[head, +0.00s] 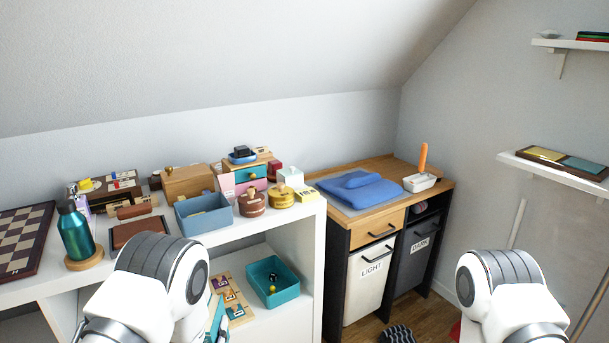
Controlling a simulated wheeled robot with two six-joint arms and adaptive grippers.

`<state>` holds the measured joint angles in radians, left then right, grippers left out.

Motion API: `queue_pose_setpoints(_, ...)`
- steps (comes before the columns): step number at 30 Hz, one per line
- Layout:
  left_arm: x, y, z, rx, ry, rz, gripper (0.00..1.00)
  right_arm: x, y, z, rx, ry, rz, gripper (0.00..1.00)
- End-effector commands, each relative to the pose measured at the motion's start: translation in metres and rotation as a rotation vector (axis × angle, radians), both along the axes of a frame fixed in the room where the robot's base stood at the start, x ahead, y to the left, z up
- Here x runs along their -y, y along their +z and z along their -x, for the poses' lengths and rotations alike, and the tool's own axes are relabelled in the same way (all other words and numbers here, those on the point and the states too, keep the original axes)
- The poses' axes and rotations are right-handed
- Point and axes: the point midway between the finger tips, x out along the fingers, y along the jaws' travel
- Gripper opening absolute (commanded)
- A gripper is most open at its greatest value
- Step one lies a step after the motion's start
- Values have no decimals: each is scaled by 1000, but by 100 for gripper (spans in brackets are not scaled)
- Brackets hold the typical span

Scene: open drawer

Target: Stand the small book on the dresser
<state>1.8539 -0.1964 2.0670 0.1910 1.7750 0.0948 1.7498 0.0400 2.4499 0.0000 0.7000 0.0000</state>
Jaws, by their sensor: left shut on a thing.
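My left gripper (210,328) is low in the head view, mostly hidden behind my own left arm. It is shut on a slim teal thing (219,314), which looks like the small book; only a part of it shows, in front of the white shelf unit's lower compartment. My right arm comes in at the lower right, but its gripper is out of view. A wood-topped cabinet (389,168) with one drawer front (378,226) and labelled bins stands in the corner; I cannot tell whether it is the dresser.
The white shelf unit (308,222) is crowded on top with a teal bottle (75,232), a blue-grey bin (205,214) and small boxes. Its lower compartment holds a teal tray (272,282). Folded blue cloth (360,190) and a white holder (419,182) occupy the cabinet top.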

Motion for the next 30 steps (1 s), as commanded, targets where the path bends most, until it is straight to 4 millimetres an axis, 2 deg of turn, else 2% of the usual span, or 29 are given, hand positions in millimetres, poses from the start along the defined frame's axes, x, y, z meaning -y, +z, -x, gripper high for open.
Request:
queue_pose_setpoints(1,0,33,0,2,1,0,0,0,32,0,0,0,0,40)
queue_pose_setpoints(9,0,143,-1,2,1,0,0,0,142,0,1,0,0,40)
queue_pose_setpoints(12,0,176,0,1,1,0,0,0,176,0,1,0,0,40)
queue_pose_setpoints(15,0,198,0,1,1,0,0,0,198,0,0,0,0,40)
queue_pose_setpoints(20,0,210,5,-1,1,0,0,0,208,0,0,0,0,40)
queue_pose_setpoints(24,0,222,34,-3,-1,-1,0,0,205,0,0,0,0,40)
queue_pose_setpoints(26,0,226,42,-1,0,-2,0,0,204,0,0,0,0,40)
queue_pose_setpoints(30,0,227,43,2,1,0,0,0,205,0,0,0,0,40)
